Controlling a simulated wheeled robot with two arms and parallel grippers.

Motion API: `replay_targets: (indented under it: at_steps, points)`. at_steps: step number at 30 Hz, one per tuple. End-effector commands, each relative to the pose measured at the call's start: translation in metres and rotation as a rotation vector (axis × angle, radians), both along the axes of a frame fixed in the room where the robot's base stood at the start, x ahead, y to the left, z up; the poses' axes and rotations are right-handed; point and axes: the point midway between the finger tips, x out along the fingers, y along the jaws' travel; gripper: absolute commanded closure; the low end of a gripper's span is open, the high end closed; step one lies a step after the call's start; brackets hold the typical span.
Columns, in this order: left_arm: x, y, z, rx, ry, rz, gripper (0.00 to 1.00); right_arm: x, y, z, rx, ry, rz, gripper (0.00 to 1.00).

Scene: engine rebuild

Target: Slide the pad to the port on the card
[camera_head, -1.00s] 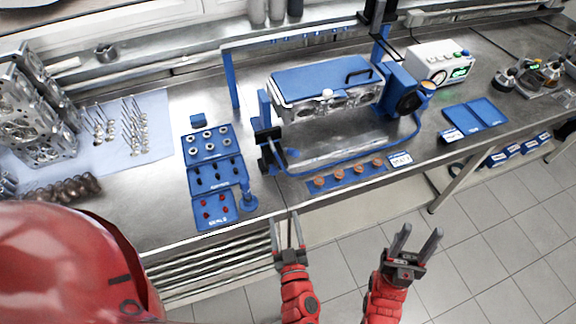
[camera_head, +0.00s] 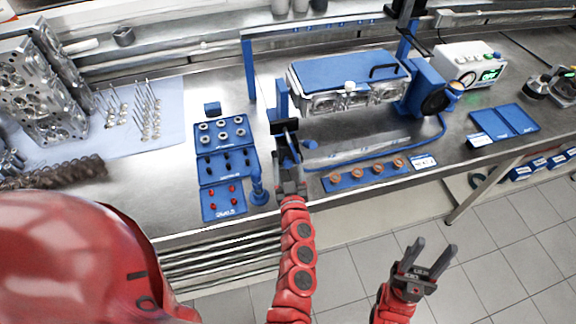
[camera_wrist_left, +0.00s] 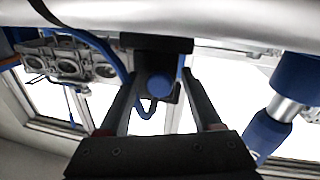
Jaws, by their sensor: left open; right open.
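I cannot tell for certain which part is the pad; the likeliest is the black block (camera_head: 284,126) at the left end of the blue test fixture. In the left wrist view it is a black block with a round blue knob (camera_wrist_left: 160,84). My left gripper (camera_head: 287,145) is open, its fingers on either side of the knob with visible room around it. The cylinder head (camera_head: 357,98) is in the fixture, with several round ports facing front. A small white card (camera_head: 424,162) lies at the bench's front edge; its print is unreadable. My right gripper (camera_head: 432,250) is open and empty, over the floor.
A blue tray of small parts (camera_head: 222,165) and a blue post (camera_head: 258,188) stand left of my left gripper. A strip with copper-coloured plugs (camera_head: 366,174) lies along the front edge. A blue hose (camera_head: 443,128) curves around the fixture's right side.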

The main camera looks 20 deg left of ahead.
Motion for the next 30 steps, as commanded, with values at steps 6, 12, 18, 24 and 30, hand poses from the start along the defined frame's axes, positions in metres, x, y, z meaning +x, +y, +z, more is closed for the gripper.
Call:
replay_targets:
  at_steps: [6, 12, 18, 24, 30]
  points:
    - [0.0008, 0.0005, -0.0001, 0.000, 0.001, 0.000, 0.34, 0.0000, 0.0000, -0.0001, 0.000, 0.000, 0.000, 0.50]
    - [0.0007, 0.0000, -0.0004, 0.000, 0.001, -0.001, 0.63, 0.0000, 0.0000, 0.0000, 0.000, 0.000, 0.000, 0.50]
    - [0.0009, -0.0007, -0.0002, 0.000, 0.002, -0.003, 0.99, 0.0000, 0.0000, 0.0001, 0.000, 0.000, 0.000, 0.50]
    - [0.0008, -0.0011, -0.0004, 0.000, 0.002, -0.004, 1.00, 0.0000, 0.0000, 0.0001, 0.000, 0.000, 0.000, 0.50]
    - [0.0008, -0.0014, -0.0005, 0.000, 0.002, -0.004, 1.00, 0.0000, 0.0000, 0.0001, 0.000, 0.000, 0.000, 0.50]
